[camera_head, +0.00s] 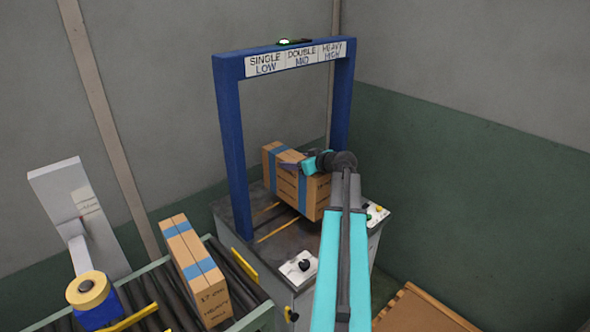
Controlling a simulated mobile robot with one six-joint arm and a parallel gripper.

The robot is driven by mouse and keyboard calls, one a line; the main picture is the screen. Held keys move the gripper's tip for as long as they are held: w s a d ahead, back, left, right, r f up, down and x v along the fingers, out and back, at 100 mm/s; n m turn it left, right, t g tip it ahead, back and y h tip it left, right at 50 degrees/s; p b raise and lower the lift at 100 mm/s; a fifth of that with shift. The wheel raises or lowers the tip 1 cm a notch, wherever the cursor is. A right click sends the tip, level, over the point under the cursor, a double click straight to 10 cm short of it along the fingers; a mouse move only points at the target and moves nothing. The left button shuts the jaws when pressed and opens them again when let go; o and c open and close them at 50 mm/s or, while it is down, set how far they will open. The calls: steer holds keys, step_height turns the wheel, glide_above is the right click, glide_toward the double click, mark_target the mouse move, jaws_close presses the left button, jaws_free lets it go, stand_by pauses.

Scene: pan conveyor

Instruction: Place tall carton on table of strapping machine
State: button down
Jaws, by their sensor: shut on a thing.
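A brown carton (279,180) with blue bands is in the blue arch of the strapping machine (233,150). My gripper (303,167) is shut on this carton at its upper side. My turquoise arm reaches in from the lower right and covers part of the carton's right end. The dark table (247,217) of the machine lies below the carton. I cannot tell whether the carton's bottom touches the table. A second, upright carton (195,265) with blue bands stands on the roller conveyor at the lower left.
The arch bears a label strip (295,58) and a green lamp (284,42). Control panels (298,267) sit at the table's front. A roller conveyor (150,290), a tape roll (88,290) and a grey stand (75,210) are at left. A wooden pallet (420,310) lies at lower right.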

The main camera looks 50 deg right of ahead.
step_height(320, 180, down, 3)
steer(key=shift+f+p, duration=0.2)
steer(key=shift+p, duration=0.5)
steer(key=shift+f, duration=0.1)
steer(key=shift+c, duration=2.4)
jaws_free()
steer(key=b+v, duration=0.3)
steer(key=v, duration=0.9)
steer(key=shift+s, duration=0.1)
